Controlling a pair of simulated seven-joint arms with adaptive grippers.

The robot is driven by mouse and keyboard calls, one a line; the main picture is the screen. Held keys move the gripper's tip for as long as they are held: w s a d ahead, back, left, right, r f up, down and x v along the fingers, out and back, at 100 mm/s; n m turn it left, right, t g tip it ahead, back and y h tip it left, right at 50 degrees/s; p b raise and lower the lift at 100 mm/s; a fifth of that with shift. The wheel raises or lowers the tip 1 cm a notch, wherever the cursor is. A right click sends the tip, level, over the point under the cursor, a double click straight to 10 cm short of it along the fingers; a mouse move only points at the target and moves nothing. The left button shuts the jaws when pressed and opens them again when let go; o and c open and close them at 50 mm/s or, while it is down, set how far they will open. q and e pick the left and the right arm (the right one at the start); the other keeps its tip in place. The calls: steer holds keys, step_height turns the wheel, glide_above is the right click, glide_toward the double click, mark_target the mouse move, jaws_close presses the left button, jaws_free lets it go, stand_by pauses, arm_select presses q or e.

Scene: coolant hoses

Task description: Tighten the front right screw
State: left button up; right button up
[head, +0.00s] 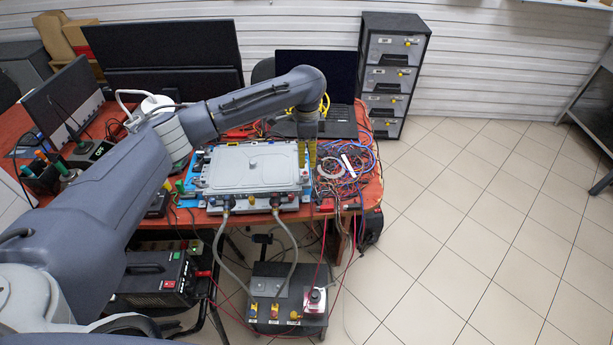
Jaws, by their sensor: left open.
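A light grey rectangular housing with a raised lid (238,176) lies on a blue base on the red-brown table. My left arm reaches over from the left, and my left gripper (307,156) points down near the lid's right edge. Its yellowish fingers look apart, and I see nothing between them. I cannot tell whether they touch the housing. The front right screw is too small to make out. Two hose fittings sit at the housing's front, one at the left (224,204) and one at the right (276,203). My right gripper is not in view.
Grey hoses (292,246) run from the fittings down to a grey box (287,295) on the floor. Tangled coloured wires (350,168) cover the table right of the housing. A laptop (335,124) and monitors stand behind. The tiled floor at right is clear.

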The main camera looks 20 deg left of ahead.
mark_target(306, 176)
arm_select(q)
step_height(306, 176, down, 10)
steer(key=shift+r, duration=0.2)
steer(key=shift+c, duration=0.2)
stand_by(0.3)
jaws_close()
